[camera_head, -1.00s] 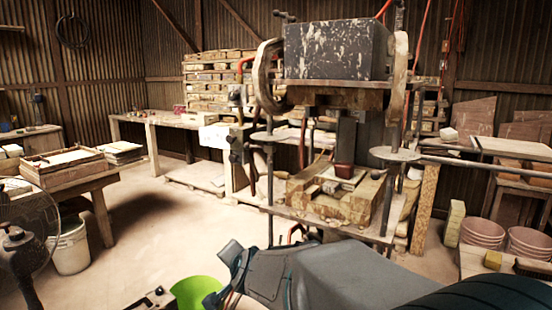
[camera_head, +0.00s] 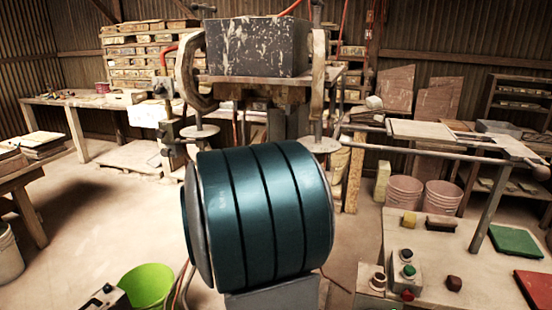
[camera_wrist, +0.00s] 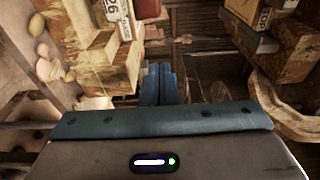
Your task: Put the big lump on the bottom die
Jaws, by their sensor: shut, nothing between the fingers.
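My gripper (camera_wrist: 161,85) shows in the wrist view with its two blue fingers together and nothing between them. A red-brown block (camera_wrist: 148,8), which looks like the big lump, stands at the top edge of that view, beyond the fingertips and apart from them. A pale plate with dark markings (camera_wrist: 118,14), perhaps part of the bottom die, lies beside it on wooden blocks. I cannot tell how the lump rests on it. In the head view my arm hides the lower press, the lump, the die and the gripper.
The press's dark weight (camera_head: 258,47) hangs above my arm. A green bucket (camera_head: 147,285) stands on the floor.

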